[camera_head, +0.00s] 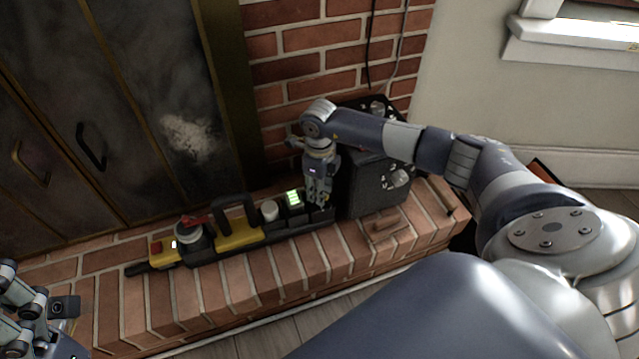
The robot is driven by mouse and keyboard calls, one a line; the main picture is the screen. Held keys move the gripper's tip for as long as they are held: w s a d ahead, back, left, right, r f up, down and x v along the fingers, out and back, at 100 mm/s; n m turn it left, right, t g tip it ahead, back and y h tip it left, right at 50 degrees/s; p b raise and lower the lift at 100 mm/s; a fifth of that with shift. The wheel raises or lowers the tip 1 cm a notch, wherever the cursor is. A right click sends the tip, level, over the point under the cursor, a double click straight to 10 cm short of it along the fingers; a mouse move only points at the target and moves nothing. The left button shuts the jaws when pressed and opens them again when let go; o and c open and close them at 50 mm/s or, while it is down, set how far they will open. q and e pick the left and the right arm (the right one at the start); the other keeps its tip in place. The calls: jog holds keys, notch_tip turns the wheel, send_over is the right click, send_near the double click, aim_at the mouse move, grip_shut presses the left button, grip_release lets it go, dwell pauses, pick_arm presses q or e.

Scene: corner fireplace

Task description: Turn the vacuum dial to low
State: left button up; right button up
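A long black and yellow unit (235,241) lies on the brick hearth; I take it for the vacuum. Near its left end is a round dark knob with a red piece (197,221) on top, possibly the dial; its setting is too small to read. My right gripper (319,200) points down at the unit's right end, right of a green-lit display (294,198). Whether its fingers touch anything is unclear. My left gripper (62,308) is partly in view at the lower left, away from the unit, and its finger opening is unclear.
A black box (375,187) stands on the hearth right of the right gripper, before the brick wall (330,45). Dark fireplace doors (95,130) rise behind the unit. The hearth's front bricks (215,293) are clear.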

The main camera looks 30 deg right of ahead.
notch_tip(320, 180, up, 12)
dwell(0.4)
jog(key=shift+f, duration=0.1)
dwell(0.3)
